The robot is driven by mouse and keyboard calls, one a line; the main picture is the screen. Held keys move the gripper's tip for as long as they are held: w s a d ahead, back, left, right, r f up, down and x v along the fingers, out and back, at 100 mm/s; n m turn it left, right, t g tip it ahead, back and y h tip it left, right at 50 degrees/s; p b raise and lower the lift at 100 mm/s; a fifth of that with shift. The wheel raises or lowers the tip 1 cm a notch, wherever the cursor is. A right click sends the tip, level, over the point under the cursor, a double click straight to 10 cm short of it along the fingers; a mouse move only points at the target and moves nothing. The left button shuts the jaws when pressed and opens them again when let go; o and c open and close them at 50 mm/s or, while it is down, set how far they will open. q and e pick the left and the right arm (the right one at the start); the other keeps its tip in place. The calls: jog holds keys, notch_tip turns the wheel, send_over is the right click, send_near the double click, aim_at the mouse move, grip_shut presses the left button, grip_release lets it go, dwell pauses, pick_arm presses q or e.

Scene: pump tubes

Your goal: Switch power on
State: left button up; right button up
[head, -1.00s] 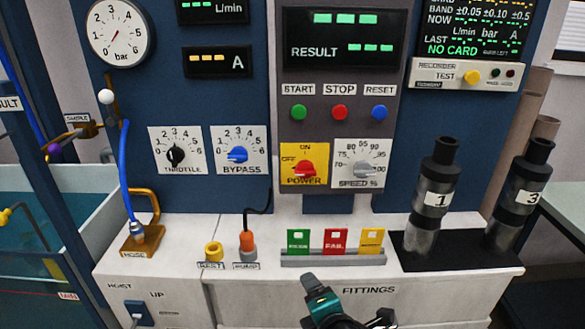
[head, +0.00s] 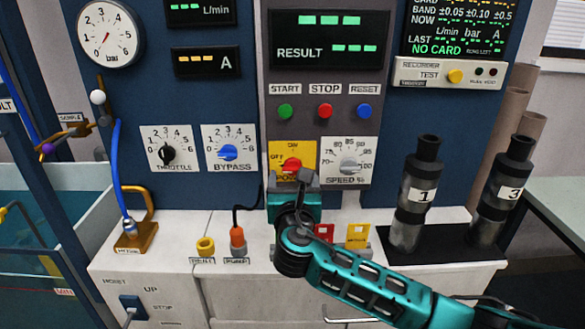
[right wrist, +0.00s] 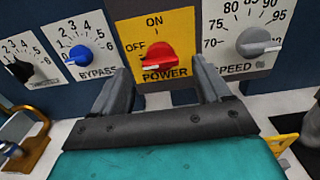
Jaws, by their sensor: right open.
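The red POWER knob (head: 292,165) sits on a yellow plate (head: 308,152) marked OFF and ON, below the START, STOP and RESET buttons. In the right wrist view the knob (right wrist: 152,56) has its white pointer toward the left, on the OFF side. My right gripper (head: 296,180) is just in front of and below the knob and hides part of the POWER label. In the right wrist view its two fingers (right wrist: 160,82) are spread, one to each side below the knob, with nothing between them. My left gripper is out of view.
The BYPASS knob (right wrist: 80,55) is left of the power knob, and the SPEED knob (right wrist: 254,42) is close on the right. Below my gripper is a card rack with red (head: 324,232) and yellow (head: 357,235) cards. Tubes 1 (head: 416,195) and 3 (head: 503,192) stand at right.

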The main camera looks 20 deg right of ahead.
aim_at(293, 170)
jog(key=shift+x, duration=2.7)
jog(key=c, duration=1)
